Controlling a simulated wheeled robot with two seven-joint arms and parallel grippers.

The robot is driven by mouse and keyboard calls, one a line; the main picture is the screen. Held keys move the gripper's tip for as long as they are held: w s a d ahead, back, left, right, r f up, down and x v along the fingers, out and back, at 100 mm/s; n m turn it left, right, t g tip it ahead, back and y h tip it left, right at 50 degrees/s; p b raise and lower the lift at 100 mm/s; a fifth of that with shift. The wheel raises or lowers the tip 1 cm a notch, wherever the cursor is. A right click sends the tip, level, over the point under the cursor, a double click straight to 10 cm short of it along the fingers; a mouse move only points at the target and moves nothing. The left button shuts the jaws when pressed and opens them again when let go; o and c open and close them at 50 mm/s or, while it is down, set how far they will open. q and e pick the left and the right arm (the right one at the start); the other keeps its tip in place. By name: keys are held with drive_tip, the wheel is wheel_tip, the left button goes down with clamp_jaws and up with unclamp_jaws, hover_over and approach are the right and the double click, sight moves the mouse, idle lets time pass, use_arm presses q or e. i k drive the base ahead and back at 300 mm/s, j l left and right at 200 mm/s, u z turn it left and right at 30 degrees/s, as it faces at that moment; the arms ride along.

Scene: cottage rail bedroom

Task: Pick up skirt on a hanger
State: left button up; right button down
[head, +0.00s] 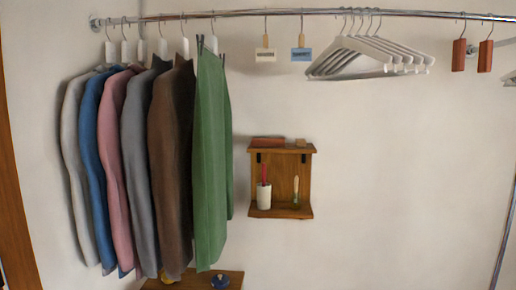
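A green skirt (210,160) hangs from the metal rail at the right end of a row of garments. Its hanger (214,42) has a hook over the rail, and dark clips show at the skirt's top edge. The skirt hangs straight, close beside a brown garment (172,165) that it partly overlaps. Neither of my grippers shows in the head view.
Grey, pink, blue and pale garments (85,150) hang to the left. Small signs (301,54), empty white hangers (365,58) and reddish blocks (485,56) hang rightward on the rail (290,12). A wooden wall shelf (281,148) stands right of the skirt; a lower wooden surface (235,273) lies below.

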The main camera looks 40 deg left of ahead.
sight(213, 198)
drive_tip(key=i+l+u, duration=0.25)
drive_tip(key=i, duration=0.25)
drive_tip(key=i+l+u, duration=0.25)
drive_tip(key=i, duration=0.3)
drive_tip(key=j, duration=0.1)
